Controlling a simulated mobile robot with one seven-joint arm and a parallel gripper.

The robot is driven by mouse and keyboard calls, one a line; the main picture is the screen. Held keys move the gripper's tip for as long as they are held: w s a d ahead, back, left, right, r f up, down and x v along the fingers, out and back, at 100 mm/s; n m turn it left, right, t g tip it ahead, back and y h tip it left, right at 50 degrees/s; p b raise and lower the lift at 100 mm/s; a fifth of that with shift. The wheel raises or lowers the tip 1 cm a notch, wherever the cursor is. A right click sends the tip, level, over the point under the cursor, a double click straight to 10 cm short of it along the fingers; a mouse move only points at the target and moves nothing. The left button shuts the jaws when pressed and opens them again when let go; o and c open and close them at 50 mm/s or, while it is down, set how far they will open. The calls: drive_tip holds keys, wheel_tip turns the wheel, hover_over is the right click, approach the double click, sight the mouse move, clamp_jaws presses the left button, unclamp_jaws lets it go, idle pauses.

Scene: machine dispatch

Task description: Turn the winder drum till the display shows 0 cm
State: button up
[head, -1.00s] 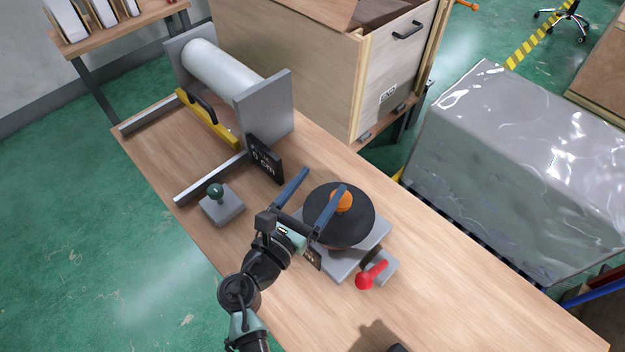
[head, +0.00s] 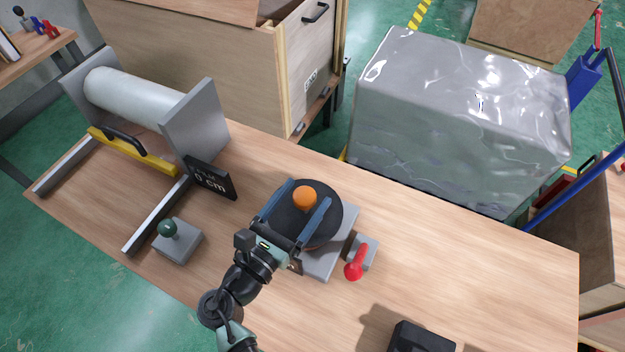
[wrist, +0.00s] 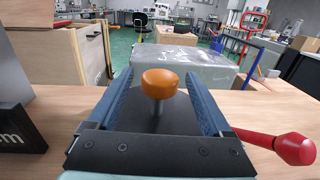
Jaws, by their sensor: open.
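The winder drum (head: 327,222) is a black disc with an orange knob (head: 304,197) on top, on a grey base on the bench. The knob also shows in the wrist view (wrist: 160,83), upright on a thin stem. My gripper (head: 309,192) is open above the disc. Its two blue fingers lie either side of the knob with gaps, not gripping it. The black display (head: 210,178) stands left of the drum and appears to read 0 cm; smaller text above is hard to read. Part of it shows at the left of the wrist view (wrist: 18,130).
A red-handled lever (head: 356,262) stands right of the drum, close to it. A green-knobbed lever (head: 177,242) is at the left, before a roll stand with a white roll (head: 135,98) and yellow bar. A wrapped grey block (head: 455,120) stands behind the bench.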

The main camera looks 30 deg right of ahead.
sight(310, 189)
drive_tip(key=shift+x, duration=2)
clamp_jaws()
